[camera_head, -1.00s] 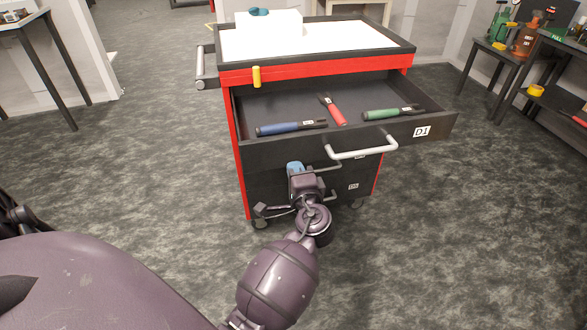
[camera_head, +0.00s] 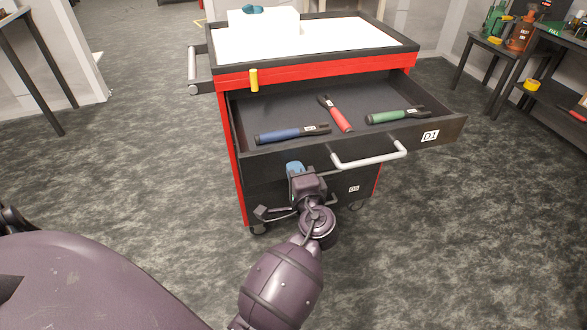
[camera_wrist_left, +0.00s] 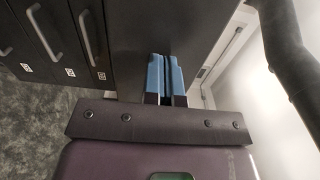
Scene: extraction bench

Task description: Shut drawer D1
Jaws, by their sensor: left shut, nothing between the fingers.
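Drawer D1 (camera_head: 300,158) is the top drawer of a red and black tool cart (camera_head: 226,160). It is pulled well open, with its label (camera_head: 430,136) on the right of its front. Its pale bar handle (camera_head: 370,161) runs along the front. A blue-handled tool (camera_head: 292,133), a red-handled tool (camera_head: 338,115) and a green-handled tool (camera_head: 397,116) lie inside. My left gripper (camera_head: 294,167) is in front of the drawer front, left of the handle. In the left wrist view its blue fingers (camera_wrist_left: 165,75) are together and empty, close to a dark panel. Whether they touch it is unclear. My right gripper is not seen.
Lower drawers with handles show in the left wrist view (camera_wrist_left: 45,35). The cart's white top (camera_head: 335,37) holds a white box (camera_head: 264,22). A yellow object (camera_head: 254,80) is at the cart's top front edge. Dark tables stand at both sides; the grey floor around the cart is clear.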

